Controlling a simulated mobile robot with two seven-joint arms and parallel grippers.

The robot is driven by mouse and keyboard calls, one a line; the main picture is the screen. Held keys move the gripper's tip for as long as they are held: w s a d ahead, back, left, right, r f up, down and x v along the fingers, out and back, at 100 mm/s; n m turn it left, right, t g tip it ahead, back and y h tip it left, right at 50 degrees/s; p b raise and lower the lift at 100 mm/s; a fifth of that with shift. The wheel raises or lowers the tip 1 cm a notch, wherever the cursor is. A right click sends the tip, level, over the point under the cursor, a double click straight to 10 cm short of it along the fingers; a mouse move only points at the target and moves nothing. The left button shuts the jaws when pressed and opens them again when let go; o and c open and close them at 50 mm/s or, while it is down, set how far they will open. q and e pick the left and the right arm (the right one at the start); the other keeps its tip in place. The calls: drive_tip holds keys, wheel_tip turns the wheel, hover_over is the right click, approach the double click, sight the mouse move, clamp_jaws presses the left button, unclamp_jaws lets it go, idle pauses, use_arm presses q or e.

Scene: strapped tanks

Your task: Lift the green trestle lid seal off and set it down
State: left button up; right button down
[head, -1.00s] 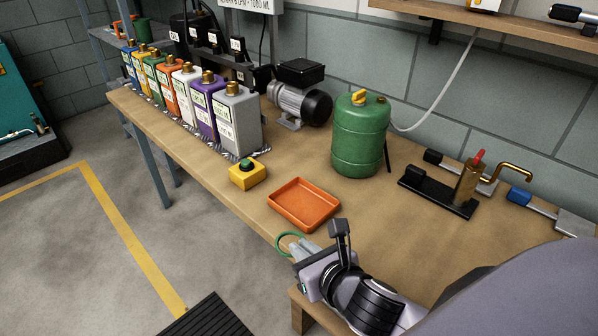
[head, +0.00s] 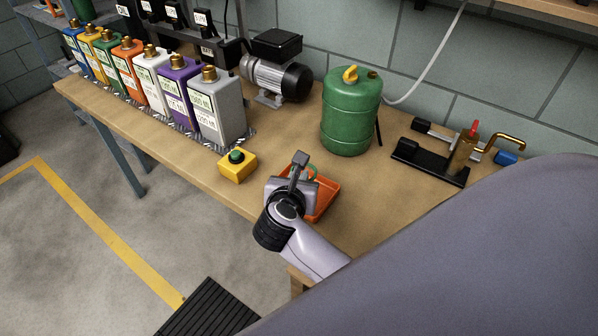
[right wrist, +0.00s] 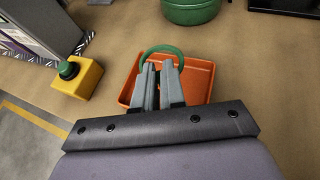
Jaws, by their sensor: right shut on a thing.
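My right gripper (head: 307,176) is shut on the green lid seal (right wrist: 163,48), a thin green ring. In the right wrist view the fingers (right wrist: 159,66) close on the ring's near side, and its far arc stands out beyond the fingertips. In the head view only a small piece of the seal (head: 312,171) shows behind the gripper. The gripper and seal are over the orange tray (head: 328,198), which has low walls and looks empty where visible. I cannot tell the exact height of the seal above the tray. My left gripper is not in view.
A green tank (head: 351,115) with a yellow cap stands behind the tray. A yellow box with a green button (head: 238,166) sits left of it. Several coloured cans (head: 218,112) line the bench's left part. A pump motor (head: 274,75) and black-based fixture (head: 430,162) stand farther back.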

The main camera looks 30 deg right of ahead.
drive_tip(key=shift+f, duration=0.8)
drive_tip(key=shift+f+b, duration=1.8)
drive_tip(key=shift+f, duration=0.65)
drive_tip(key=c, duration=1.1)
unclamp_jaws()
